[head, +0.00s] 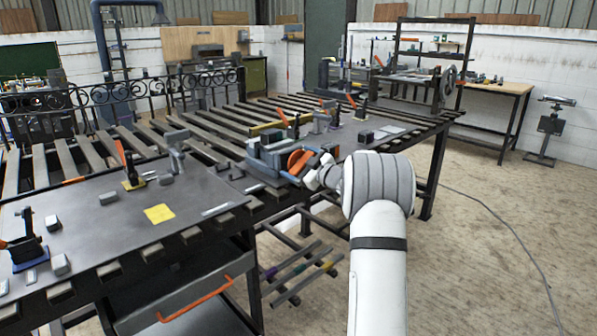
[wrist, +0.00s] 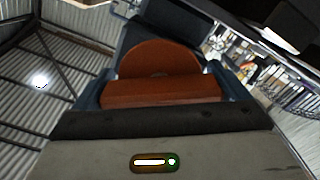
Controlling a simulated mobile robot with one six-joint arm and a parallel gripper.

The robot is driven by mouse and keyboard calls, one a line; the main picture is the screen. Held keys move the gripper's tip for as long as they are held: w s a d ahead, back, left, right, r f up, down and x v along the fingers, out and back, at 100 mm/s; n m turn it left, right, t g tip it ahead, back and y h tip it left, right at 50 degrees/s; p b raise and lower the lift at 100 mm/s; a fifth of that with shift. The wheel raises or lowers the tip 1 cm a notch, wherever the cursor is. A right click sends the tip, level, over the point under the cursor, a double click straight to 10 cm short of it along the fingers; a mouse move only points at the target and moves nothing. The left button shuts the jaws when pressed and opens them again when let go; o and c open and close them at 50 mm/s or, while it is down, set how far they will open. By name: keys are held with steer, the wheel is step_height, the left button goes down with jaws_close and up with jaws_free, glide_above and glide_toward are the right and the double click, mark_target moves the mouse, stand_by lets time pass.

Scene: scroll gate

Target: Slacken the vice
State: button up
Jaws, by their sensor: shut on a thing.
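The vice (head: 264,153), a blue-grey block with an orange round handle (head: 299,160), stands at the front edge of the slatted welding table. My gripper (head: 311,172) is at the handle, on the vice's near right side, and is shut on it. In the wrist view the handle shows as an orange-brown disc (wrist: 160,59) with a thick bar (wrist: 163,92) across it, close in front of my gripper.
A dark plate (head: 110,225) with clamps and a yellow square (head: 159,214) lies at the left. A second dark plate with blocks lies right of the vice. Metal bars (head: 302,277) stick out below the table.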

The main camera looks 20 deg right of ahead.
steer(key=n+b, duration=0.5)
steer(key=n, duration=0.2)
steer(key=shift+a+f+b, duration=0.1)
steer(key=shift+b, duration=0.3)
steer(key=n+b, duration=0.4)
steer(key=n, duration=0.1)
steer(key=shift+n, duration=0.3)
steer(key=shift+r+n+b, duration=0.2)
steer(key=shift+n+b, duration=0.8)
steer(key=shift+n, duration=0.4)
steer(key=o, duration=0.6)
steer(key=shift+a, duration=0.1)
